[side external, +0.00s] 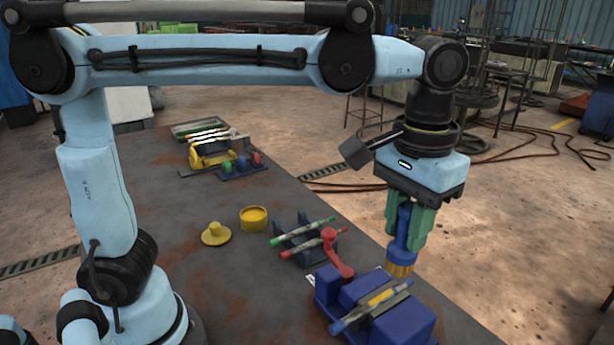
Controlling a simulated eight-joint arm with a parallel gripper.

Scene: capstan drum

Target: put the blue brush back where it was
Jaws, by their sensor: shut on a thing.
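The blue brush (402,238) has a blue handle and yellow bristles. It hangs upright, bristles down, between the green fingers of my gripper (405,225). My gripper is shut on its handle. In the side external view, the brush is at the right edge of the dark table, just behind a blue block fixture (405,322). I cannot tell whether the bristles touch anything. The upper part of the handle is partly hidden by the fingers.
A rod with blue and yellow parts (372,306) lies across the blue fixture, beside a red crank (337,256). A dark rack (293,241) holds green-ended and red-ended rods. A yellow cup (254,219) and yellow lid (216,234) stand left. The table's front left is clear.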

